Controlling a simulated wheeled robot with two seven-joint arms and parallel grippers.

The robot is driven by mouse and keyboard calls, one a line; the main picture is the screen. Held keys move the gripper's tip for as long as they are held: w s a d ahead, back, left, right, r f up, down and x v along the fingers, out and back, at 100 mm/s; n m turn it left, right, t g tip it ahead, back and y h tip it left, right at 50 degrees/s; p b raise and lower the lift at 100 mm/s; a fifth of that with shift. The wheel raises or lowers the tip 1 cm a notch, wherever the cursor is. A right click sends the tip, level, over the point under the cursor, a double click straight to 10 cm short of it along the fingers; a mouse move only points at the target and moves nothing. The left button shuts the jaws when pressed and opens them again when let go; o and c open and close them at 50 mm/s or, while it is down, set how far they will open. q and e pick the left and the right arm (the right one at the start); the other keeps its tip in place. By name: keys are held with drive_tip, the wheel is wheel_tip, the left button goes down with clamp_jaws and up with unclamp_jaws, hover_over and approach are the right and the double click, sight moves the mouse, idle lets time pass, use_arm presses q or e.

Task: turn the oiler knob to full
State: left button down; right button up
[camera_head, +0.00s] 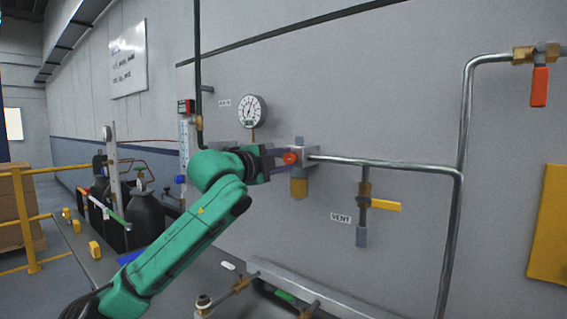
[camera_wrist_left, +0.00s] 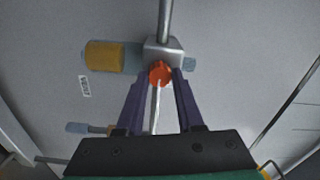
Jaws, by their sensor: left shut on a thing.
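The oiler knob (camera_head: 290,158) is a small orange-red knob on the front of a grey metal block (camera_head: 312,158) on the wall pipe. An amber bowl (camera_head: 299,187) hangs below the block. My left gripper (camera_head: 283,158) comes in from the left and is shut on the knob. In the left wrist view, the knob (camera_wrist_left: 160,74) sits between the two dark purple fingers (camera_wrist_left: 160,85) of the gripper, with the block (camera_wrist_left: 163,50) just behind it. The knob's setting cannot be read. My right gripper is not in view.
A round pressure gauge (camera_head: 252,111) is on the wall above left. A yellow-handled valve (camera_head: 384,205) marked VENT is at lower right, and an orange-handled valve (camera_head: 540,86) at upper right. Black bottles (camera_head: 145,213) stand at left. A pipe (camera_head: 390,164) runs right from the block.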

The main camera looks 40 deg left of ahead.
use_arm(q)
drive_tip(key=m+b, duration=0.1)
drive_tip(key=m, duration=0.4)
drive_tip(key=shift+f, duration=0.15)
drive_tip(key=m, duration=0.5)
drive_tip(key=shift+b, duration=0.4)
drive_tip(key=m, duration=0.3)
drive_tip(key=shift+m, duration=0.3)
drive_tip(key=shift+f+m+p, duration=0.1)
drive_tip(key=shift+m+p, duration=0.6)
drive_tip(key=shift+m, duration=1.1)
drive_tip(key=c, duration=0.5)
unclamp_jaws()
drive_tip(key=shift+c, duration=0.2)
